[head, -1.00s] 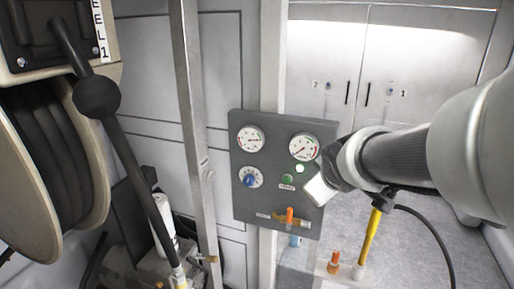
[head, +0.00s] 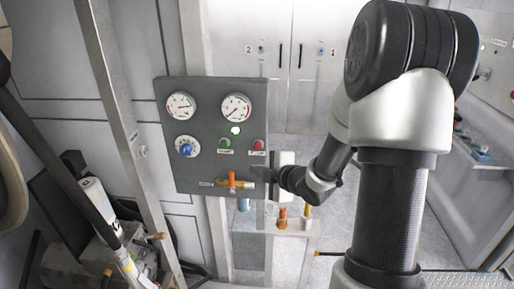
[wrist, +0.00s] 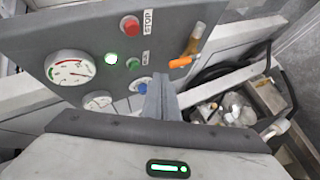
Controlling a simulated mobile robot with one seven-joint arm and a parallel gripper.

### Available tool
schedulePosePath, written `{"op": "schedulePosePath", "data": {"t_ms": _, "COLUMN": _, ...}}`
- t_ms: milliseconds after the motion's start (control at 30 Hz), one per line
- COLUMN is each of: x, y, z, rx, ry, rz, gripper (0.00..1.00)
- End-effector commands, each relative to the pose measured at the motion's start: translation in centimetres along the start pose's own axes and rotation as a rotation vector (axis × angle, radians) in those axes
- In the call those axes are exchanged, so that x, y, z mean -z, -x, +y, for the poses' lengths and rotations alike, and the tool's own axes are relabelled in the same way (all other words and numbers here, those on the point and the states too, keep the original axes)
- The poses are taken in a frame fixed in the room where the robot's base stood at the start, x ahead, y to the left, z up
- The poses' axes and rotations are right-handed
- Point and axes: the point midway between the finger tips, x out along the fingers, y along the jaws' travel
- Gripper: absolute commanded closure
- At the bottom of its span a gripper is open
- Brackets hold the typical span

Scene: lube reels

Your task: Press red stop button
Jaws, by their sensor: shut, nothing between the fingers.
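The red stop button (head: 258,144) is at the right side of the dark grey control panel (head: 205,180). In the wrist view the red button (wrist: 130,25) sits beside a white STOP label near the panel's top edge. My gripper (head: 257,173) is at the panel's right edge, a little below the red button in the head view. In the wrist view my shut, empty fingers (wrist: 160,88) point toward the panel, below and right of the red button and apart from it. Whether the fingertips touch the panel cannot be told.
The panel also has two gauges, a lit green lamp (head: 235,131), a green button (head: 224,143), a blue knob (head: 186,149) and an orange valve handle (head: 232,180). A metal post (head: 115,90) stands left. Pipes with orange fittings (head: 282,217) stand below right.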

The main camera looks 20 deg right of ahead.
Motion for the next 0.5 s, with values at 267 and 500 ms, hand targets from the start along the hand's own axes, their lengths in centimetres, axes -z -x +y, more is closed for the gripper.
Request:
{"op": "schedulePosePath", "data": {"t_ms": 267, "x": -0.4, "y": -0.6, "z": 0.6, "rx": 0.0, "ry": -0.002, "rz": -0.001, "gripper": 1.0}}
{"op": "schedulePosePath", "data": {"t_ms": 500, "x": -2.0, "y": -2.7, "z": 2.4, "rx": 0.001, "ry": -0.004, "rz": -0.002, "gripper": 1.0}}
